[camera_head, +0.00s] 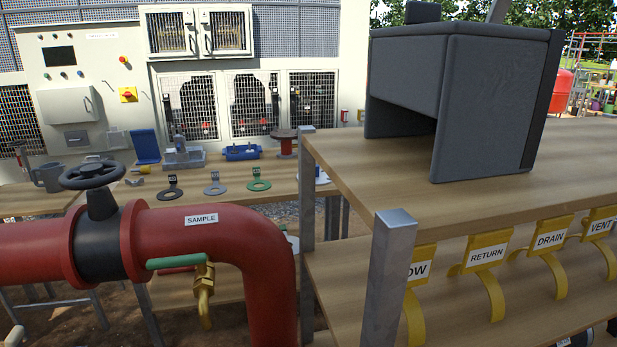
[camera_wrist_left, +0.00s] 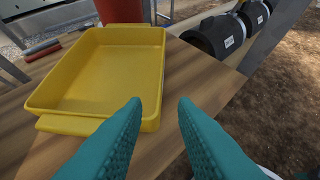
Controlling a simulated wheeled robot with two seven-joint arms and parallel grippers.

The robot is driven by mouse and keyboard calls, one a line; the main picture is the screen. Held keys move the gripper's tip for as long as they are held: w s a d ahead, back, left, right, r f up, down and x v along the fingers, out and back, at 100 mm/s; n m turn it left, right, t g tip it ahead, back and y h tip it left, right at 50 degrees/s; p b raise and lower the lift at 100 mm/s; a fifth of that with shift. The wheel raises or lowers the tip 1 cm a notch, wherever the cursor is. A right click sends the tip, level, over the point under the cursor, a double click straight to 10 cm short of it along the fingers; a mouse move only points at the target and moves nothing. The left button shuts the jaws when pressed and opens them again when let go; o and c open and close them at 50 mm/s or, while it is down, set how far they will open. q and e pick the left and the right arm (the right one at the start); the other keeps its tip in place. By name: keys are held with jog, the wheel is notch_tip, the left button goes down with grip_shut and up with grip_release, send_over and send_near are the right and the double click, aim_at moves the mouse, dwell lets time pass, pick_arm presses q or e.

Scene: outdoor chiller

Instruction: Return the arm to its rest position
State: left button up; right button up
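My left gripper (camera_wrist_left: 159,104) shows in the left wrist view as two teal fingers. They are apart with nothing between them, so it is open and empty. It is over a wooden surface (camera_wrist_left: 215,85), close to the near right corner of a yellow tray (camera_wrist_left: 105,75). The tray looks empty, and I cannot tell whether a finger touches it. Neither gripper shows in the head view, and my right gripper is in no frame.
In the head view a red pipe (camera_head: 215,235) with a black valve wheel (camera_head: 91,175) stands front left. A wooden shelf unit (camera_head: 450,185) with a dark grey box (camera_head: 450,95) and yellow tags (camera_head: 488,252) fills the right.

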pick_arm(q)
jog(key=s+a+n+g+y, duration=0.35)
jog(key=s+g, duration=0.25)
jog(key=s, duration=0.3)
notch_tip(320, 180, down, 23)
jog(key=g+p, duration=0.1)
jog(key=p, duration=0.1)
jog(key=s+a+f+g+p, duration=0.1)
jog(key=s+a+f, duration=0.1)
jog(key=s+f, duration=1.4)
jog(key=shift+s+m, duration=0.45)
jog(key=shift+s, duration=0.4)
jog(key=shift+a+y, duration=0.1)
jog(key=shift+y, duration=0.15)
